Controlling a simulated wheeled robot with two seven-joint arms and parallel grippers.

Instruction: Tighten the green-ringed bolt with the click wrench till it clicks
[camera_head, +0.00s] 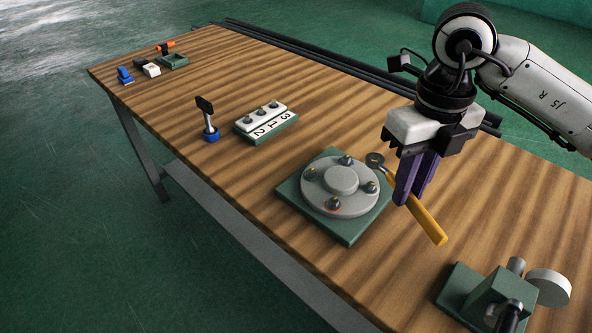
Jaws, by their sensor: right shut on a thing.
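The click wrench (428,220) has a yellow handle and a grey ring head. My right gripper (408,199), with purple fingers, is shut on the wrench. The wrench head (375,160) is at the upper right edge of a round grey flange (325,190), near its far and right bolts. I cannot tell whether it touches a bolt. The flange sits on a green base plate (348,238) and carries several bolts around a raised hub. The bolt rings are too small to tell which one is green. My left gripper is not in view.
A numbered block (266,122) with several small knobs and a blue-based stand (209,120) are left of the flange. A green fixture (490,295) with a grey disc is at the front right. Small items lie at the far left. Dark rails (310,55) run along the back edge.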

